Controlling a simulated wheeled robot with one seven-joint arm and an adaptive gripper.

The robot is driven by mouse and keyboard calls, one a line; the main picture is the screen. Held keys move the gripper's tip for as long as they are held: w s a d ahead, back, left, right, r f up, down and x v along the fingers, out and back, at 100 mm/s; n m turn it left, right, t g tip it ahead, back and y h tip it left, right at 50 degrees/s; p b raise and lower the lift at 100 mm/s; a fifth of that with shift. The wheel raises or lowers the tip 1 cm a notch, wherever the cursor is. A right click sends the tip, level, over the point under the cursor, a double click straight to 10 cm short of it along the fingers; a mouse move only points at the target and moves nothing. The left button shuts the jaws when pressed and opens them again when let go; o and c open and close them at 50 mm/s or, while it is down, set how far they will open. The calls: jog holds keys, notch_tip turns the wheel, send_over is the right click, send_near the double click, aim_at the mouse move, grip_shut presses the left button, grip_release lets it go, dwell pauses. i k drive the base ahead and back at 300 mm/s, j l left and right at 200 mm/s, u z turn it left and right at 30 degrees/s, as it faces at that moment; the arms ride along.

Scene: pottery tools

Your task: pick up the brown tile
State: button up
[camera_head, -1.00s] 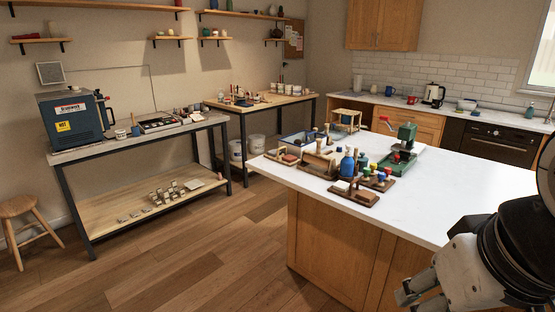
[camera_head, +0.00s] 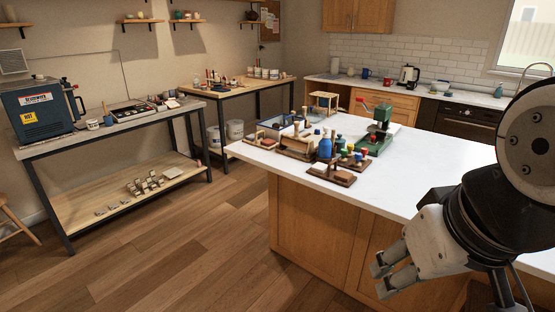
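A small brown tile (camera_head: 344,176) appears to lie on the right part of a dark wooden board (camera_head: 331,181) near the front edge of the white island top, beside a pale tile (camera_head: 321,167). It is too small to be sure of its shape. A reddish-brown piece (camera_head: 268,142) lies in a wooden holder further left, and I cannot tell which is the task's tile. My gripper (camera_head: 380,278) is at the lower right, in front of the island and well apart from the tiles. Its two fingers are spread, with nothing between them.
Blue bottles (camera_head: 326,146), coloured knobs (camera_head: 357,157) and a green press (camera_head: 378,126) stand close behind the board. The right part of the white island top (camera_head: 412,180) is clear. The wooden floor (camera_head: 190,260) left of the island is free.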

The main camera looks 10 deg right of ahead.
aim_at(342, 176)
jog(key=i+z, duration=0.25)
jog(key=i, duration=0.5)
jog(key=i+j+z, duration=0.25)
jog(key=i, duration=0.5)
jog(key=l, duration=0.1)
